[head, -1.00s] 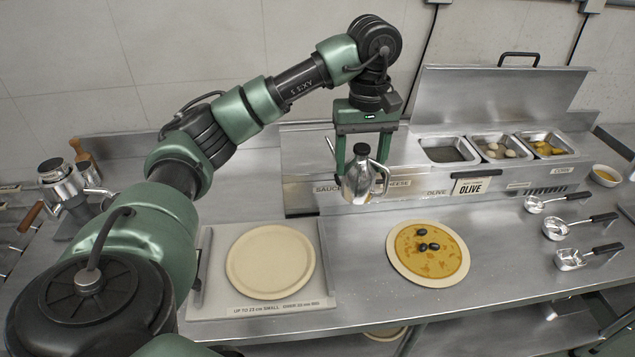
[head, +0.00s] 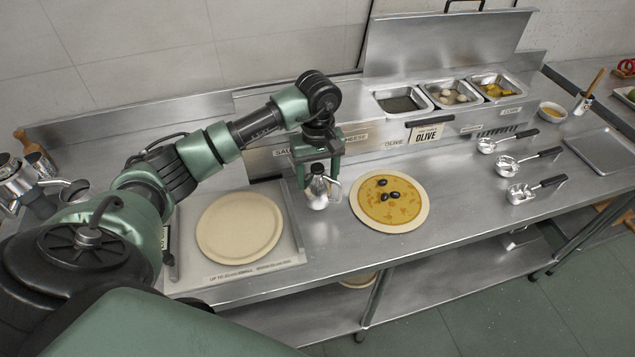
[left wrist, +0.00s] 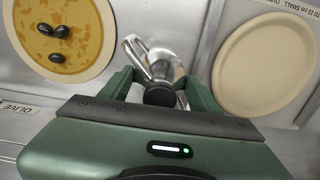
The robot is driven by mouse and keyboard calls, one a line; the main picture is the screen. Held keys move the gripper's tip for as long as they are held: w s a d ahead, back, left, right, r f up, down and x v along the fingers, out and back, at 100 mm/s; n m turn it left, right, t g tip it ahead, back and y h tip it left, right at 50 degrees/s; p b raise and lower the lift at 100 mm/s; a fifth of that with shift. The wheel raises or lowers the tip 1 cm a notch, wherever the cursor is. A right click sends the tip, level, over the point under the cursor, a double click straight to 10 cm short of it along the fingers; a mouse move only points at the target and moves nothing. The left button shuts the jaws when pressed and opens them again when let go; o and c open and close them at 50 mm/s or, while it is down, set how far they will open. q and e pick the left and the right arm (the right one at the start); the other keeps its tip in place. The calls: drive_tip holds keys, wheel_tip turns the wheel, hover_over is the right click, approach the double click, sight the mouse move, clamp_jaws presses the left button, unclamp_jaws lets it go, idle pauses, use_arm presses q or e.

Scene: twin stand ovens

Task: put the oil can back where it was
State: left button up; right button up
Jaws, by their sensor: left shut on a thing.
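The oil can (head: 318,190) is a shiny metal can with a dark cap, a spout and a handle. My left gripper (head: 317,170) is shut on it from above, holding it upright between the plain dough base and the topped pizza. In the left wrist view the can (left wrist: 160,62) sits between the two green fingers of the gripper (left wrist: 160,88). Its bottom appears at or close to the steel counter; I cannot tell whether it touches. My right gripper does not show.
A plain dough base (head: 240,228) lies on a board at the left. A sauced pizza (head: 390,203) with black olives lies close right of the can. Several ladles (head: 525,193) lie farther right. Topping bins (head: 447,94) stand behind. A rail with labels runs behind the can.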

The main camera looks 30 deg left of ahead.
sight(317, 186)
use_arm(q)
wheel_tip(317, 186, down, 2)
drive_tip(key=shift+s+f+p, duration=0.1)
drive_tip(key=shift+f+p, duration=0.15)
drive_tip(key=shift+p, duration=0.15)
drive_tip(key=shift+f, duration=0.3)
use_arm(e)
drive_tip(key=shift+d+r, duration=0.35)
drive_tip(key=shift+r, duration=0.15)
use_arm(q)
drive_tip(key=shift+f+b, duration=0.2)
drive_tip(key=shift+b, duration=0.15)
drive_tip(key=o, duration=1.5)
drive_tip(key=shift+o, duration=0.2)
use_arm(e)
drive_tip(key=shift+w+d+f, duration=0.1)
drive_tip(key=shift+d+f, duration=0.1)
use_arm(q)
drive_tip(key=shift+r, duration=0.1)
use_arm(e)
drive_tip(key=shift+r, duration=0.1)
